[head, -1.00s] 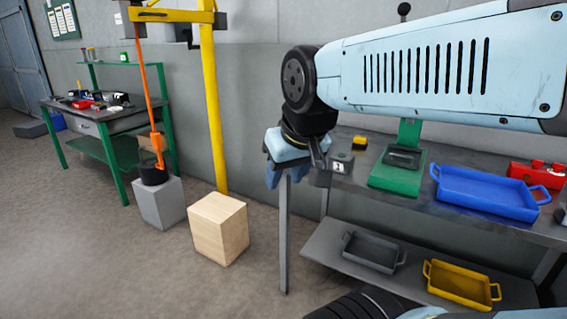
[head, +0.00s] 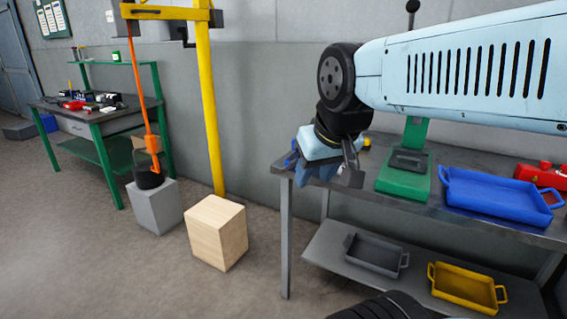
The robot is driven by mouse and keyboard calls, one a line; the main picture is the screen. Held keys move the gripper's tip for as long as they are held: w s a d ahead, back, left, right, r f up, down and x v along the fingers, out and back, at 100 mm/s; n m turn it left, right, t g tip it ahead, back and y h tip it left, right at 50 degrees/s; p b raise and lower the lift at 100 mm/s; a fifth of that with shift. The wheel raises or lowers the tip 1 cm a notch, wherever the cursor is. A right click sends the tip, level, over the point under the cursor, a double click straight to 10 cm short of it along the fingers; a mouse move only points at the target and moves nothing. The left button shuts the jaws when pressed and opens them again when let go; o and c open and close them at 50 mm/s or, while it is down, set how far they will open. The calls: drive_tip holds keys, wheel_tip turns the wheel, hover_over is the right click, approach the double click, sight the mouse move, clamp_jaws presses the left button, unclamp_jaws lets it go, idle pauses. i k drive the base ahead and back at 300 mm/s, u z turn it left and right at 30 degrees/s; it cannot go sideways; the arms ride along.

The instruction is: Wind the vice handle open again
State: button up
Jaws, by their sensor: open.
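My gripper (head: 315,177) hangs, pointing down, over the left end of the grey workbench (head: 449,213) on the right. A small dark blue part (head: 290,158) shows just left of my gripper at the bench end. It may belong to the vice, but my gripper and wrist hide most of that spot. I cannot make out the vice handle or how far the vice is open. I cannot tell whether my fingers touch anything.
A green stand (head: 404,182), a blue tray (head: 497,197) and a red item (head: 540,175) are on the bench. Grey (head: 374,258) and yellow (head: 465,287) trays sit below. A wooden block (head: 216,233), yellow post (head: 209,110) and green-legged bench (head: 115,172) stand left.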

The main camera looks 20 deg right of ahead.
sight(294, 162)
drive_tip(key=i, duration=0.9)
drive_tip(key=u, duration=0.05)
